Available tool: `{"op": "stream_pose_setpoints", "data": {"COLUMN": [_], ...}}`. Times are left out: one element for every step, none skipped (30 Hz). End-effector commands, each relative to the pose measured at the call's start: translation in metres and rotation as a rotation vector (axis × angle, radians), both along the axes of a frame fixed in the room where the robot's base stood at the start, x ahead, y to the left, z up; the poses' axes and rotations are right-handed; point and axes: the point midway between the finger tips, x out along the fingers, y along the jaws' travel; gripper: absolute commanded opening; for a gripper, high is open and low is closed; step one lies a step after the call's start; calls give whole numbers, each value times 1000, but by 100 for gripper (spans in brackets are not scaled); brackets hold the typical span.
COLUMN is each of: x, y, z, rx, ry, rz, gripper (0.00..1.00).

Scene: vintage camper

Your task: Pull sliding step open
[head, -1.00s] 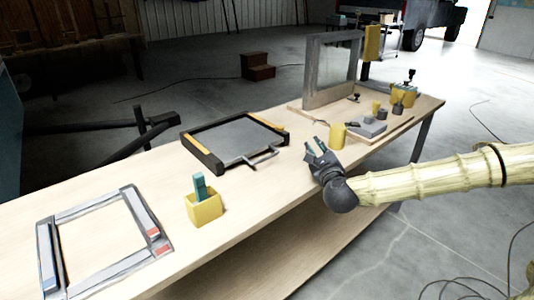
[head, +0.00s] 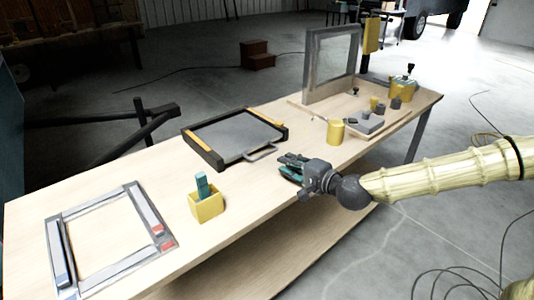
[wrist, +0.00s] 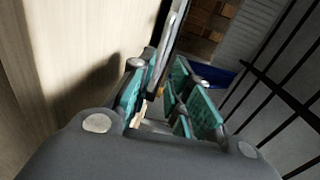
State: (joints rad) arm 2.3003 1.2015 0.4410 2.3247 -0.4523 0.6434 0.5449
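The sliding step (head: 238,136) is a grey panel in a black frame with orange side strips, lying on the workbench in the head view. Its grey bar handle (head: 262,153) sticks out from the front edge. My gripper (head: 284,166) is just to the right of and in front of the handle, pointing left, low over the bench. The wrist view shows teal finger pads (wrist: 160,100) on both sides with a gap between them. A grey metal bar (wrist: 174,32) shows beyond the fingertips, apparently the handle. I see nothing held.
A yellow cup (head: 335,132) stands behind my gripper on the workbench (head: 120,208). A yellow box with a teal item (head: 207,206) and a grey window frame (head: 66,252) lie to the left. An upright frame (head: 308,68) stands at the back right.

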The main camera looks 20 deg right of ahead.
Motion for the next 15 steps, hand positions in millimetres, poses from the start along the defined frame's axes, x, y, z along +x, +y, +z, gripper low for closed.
{"op": "stream_pose_setpoints", "data": {"x": [2, 4, 6, 9, 11, 15, 18, 21, 25, 29, 32, 36, 40, 43, 48], "y": [1, 2, 3, 4, 5, 6, 8, 9, 11, 12, 13, 15, 17, 18, 20], "z": [-1, -2, -3, -4, -4, -4, -5, -7, -7, -7, -8, -9, -10, -10, -11], "rx": [-2, -3, -3, -3, -3, -2, -2, -3, -1, -1, -1, -2, -2, -1, 0], "ry": [0, 1, 1, 2, 2, 1, 1, 2, 2, 1, 0, 1, 1, 1, 1], "rz": [0, 0, 0, 1, 1, 0, 0, 1, 1, 0, -1, 0, 0, 0, 0], "gripper": [19, 19, 19, 19, 19, 19, 19, 19, 19, 19, 19, 19, 19, 19, 19]}}
